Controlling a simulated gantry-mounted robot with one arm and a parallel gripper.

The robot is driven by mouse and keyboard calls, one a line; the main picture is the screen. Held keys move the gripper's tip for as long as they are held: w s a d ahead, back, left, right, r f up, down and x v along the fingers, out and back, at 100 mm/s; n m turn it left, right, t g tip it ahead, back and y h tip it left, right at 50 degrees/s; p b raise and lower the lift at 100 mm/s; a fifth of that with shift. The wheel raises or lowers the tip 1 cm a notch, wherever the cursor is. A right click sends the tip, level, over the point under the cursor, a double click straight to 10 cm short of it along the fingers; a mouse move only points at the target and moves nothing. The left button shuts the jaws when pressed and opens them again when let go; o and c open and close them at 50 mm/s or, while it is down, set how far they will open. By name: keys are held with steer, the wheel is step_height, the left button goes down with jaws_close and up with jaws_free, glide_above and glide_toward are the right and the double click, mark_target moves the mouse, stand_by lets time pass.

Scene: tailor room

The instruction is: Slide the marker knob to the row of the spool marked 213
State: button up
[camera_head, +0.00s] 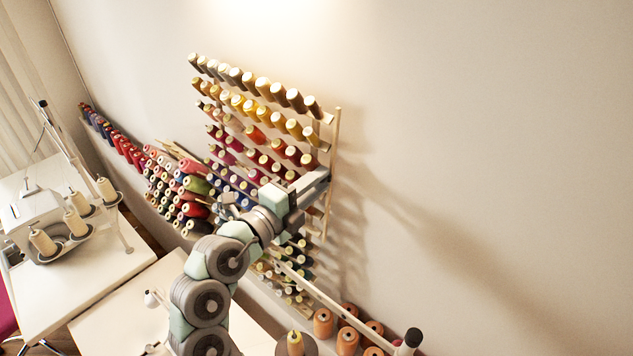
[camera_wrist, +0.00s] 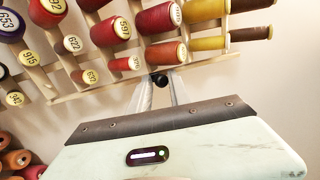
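A wooden thread rack (camera_head: 338,130) stands against the wall with rows of colored spools. In the wrist view, the dark round marker knob (camera_wrist: 160,82) sits by a pale wooden rail of the rack. The two fingers of my gripper (camera_wrist: 161,90) reach up to it, one on each side. I cannot tell whether they press on it. In the head view my arm reaches the rack's right side, and the fingertips are not clear there. Spool labels near the knob include 592, 622, 653 and 915. I cannot read 213 on any spool.
Red spools (camera_wrist: 158,18) and yellow spools (camera_wrist: 208,43) stick out just above my gripper. Orange cones (camera_head: 347,340) stand below the rack. A white table with a sewing machine (camera_head: 40,215) is at the left. The wall right of the rack is clear.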

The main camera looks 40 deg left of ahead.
jaws_close()
stand_by(1.0)
